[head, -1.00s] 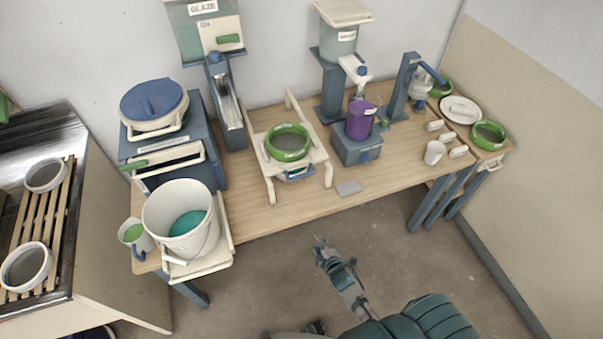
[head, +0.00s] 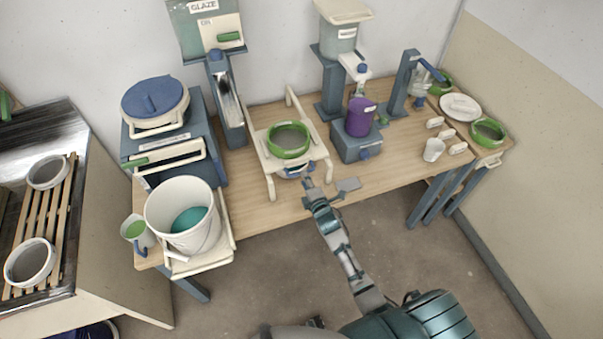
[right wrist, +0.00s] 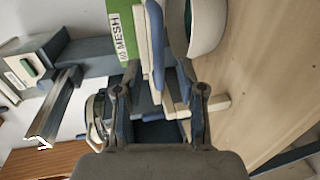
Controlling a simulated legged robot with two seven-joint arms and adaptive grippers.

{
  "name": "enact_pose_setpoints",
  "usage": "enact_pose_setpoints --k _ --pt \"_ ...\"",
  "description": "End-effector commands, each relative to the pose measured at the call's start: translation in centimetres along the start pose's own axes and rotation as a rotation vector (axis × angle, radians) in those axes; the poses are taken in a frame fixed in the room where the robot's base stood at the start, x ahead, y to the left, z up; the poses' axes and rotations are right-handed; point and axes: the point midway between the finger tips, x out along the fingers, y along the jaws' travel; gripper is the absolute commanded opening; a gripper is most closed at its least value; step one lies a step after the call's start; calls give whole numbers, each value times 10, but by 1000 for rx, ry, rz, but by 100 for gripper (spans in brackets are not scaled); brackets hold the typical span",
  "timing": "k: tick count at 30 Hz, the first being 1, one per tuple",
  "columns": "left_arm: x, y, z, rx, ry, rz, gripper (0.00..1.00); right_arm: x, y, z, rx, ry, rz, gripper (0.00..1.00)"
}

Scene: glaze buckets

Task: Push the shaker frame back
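The cream shaker frame (head: 266,163) stands on the middle of the wooden table, its rails running toward the wall. A green-rimmed sieve (head: 289,153) sits on it; its green side with a MESH label shows in the right wrist view (right wrist: 120,28). A pale bowl with a blue part is partly visible below the sieve. My right gripper (head: 308,184) is just in front of the frame's front right end, over the table's front edge. My left gripper is out of view.
A blue stand with a purple cup (head: 360,118) is right of the frame. A tall blue glaze stand (head: 228,105) is to its left. A white bucket (head: 180,215) stands at the front left.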

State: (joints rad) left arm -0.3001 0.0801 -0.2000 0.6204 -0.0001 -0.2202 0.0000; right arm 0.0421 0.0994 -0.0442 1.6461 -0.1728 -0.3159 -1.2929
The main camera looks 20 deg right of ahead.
Motion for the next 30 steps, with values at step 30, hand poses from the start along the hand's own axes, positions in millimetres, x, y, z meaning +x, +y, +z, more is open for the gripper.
enact_pose_setpoints --k 30 --pt "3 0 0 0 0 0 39 45 -1 0 0 0 -2 0"
